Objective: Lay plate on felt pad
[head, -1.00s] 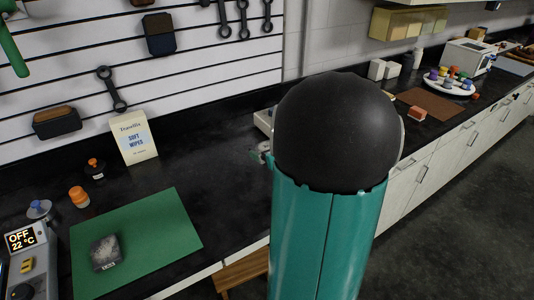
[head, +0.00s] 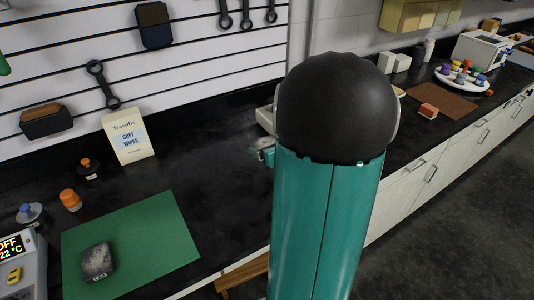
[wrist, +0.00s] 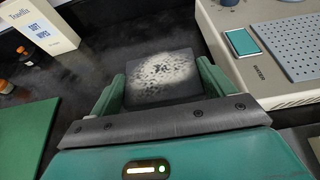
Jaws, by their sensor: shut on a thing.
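A dark square plate (wrist: 162,84) with a pale speckled patch sits between the fingers of my gripper (wrist: 160,78) in the wrist view, its flat face showing. My gripper is shut on its two sides. In the head view my arm hides most of the gripper and the plate; only a small teal part (head: 262,150) shows at the arm's left. A flat green pad (head: 150,240), which looks like felt, lies on the black bench to the left of the gripper. Its edge also shows at the left of the wrist view (wrist: 20,140). The plate is apart from it.
A dark block (head: 97,262) stands on the green pad's left part. A wipes box (head: 126,136) and small orange-capped bottles (head: 70,199) stand behind it. A pale tray-like device (wrist: 262,72) is right of the plate. Bench between pad and gripper is clear.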

